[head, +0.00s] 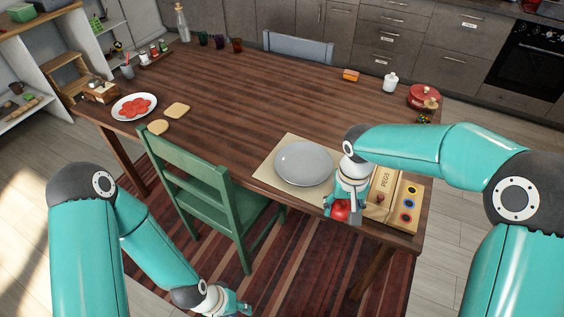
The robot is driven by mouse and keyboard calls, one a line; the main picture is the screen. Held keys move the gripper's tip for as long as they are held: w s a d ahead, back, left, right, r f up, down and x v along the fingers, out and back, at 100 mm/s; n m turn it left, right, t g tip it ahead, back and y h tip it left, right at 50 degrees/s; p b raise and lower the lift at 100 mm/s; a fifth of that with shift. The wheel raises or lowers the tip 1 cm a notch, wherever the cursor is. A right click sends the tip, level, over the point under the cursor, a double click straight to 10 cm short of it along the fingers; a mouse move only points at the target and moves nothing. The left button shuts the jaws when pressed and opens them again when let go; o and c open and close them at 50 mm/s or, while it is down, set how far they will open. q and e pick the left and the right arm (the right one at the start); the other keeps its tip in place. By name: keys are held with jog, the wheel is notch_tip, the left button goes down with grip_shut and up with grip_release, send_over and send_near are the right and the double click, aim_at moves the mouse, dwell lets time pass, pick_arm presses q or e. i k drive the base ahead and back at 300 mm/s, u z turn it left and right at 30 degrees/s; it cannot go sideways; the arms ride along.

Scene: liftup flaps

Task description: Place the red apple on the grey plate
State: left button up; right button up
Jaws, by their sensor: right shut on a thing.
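The red apple (340,210) is held in my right gripper (342,213), which is shut on it at the table's front edge. The apple is just right of and in front of the grey plate (303,164), apart from it in the picture. The grey plate is empty and lies on a beige placemat (263,172). My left gripper (240,308) is low, in front of the table near the floor rug. It is small and partly cut off at the bottom, and I cannot tell its opening.
A wooden pegs box (409,203) sits right of my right gripper. A green chair (188,178) stands at the table's front. A white plate with red slices (135,106) is at the left, and a red pot (423,97) at the back right. The table middle (250,95) is clear.

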aim_at(301, 167)
jog(key=z, duration=0.35)
jog(key=i, duration=0.1)
jog(key=u, duration=0.9)
jog(key=k, duration=0.55)
jog(key=u, duration=0.35)
jog(key=i, duration=1.6)
jog(key=z, duration=0.35)
